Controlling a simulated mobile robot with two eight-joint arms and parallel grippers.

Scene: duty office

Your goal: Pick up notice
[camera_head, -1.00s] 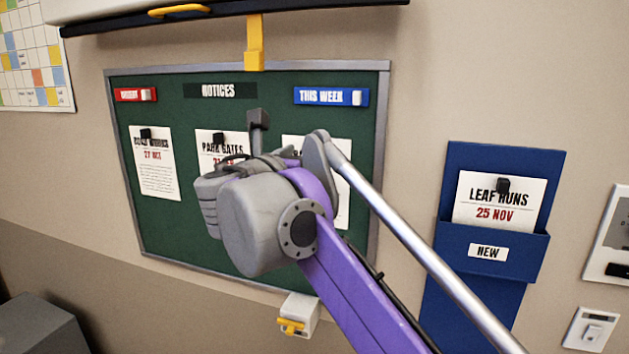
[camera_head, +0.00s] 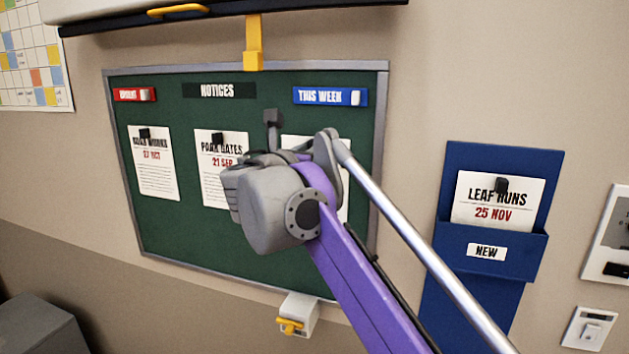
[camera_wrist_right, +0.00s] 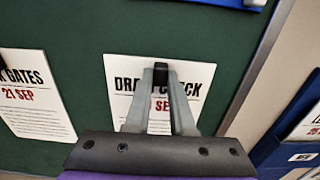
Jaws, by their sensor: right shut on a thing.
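A white notice reading "DRA… CHECK" (camera_wrist_right: 128,72) hangs at the right of the green board (camera_wrist_right: 80,25). A small black clip (camera_wrist_right: 161,68) sits at its top middle. My right gripper (camera_wrist_right: 161,76) has its two grey fingers drawn together at that clip, in front of the notice, and is shut on it. In the head view my right wrist hides the fingers and most of this notice. The notice still appears to lie flat on the board. My left gripper is not in view.
The "PARK GATES" notice (camera_head: 215,180) and another notice (camera_head: 155,180) hang to the left. A blue wall pocket (camera_head: 510,265) holds a "LEAF RUNS" notice (camera_head: 485,212) at the right. A yellow hanger (camera_head: 254,45) reaches down above the board.

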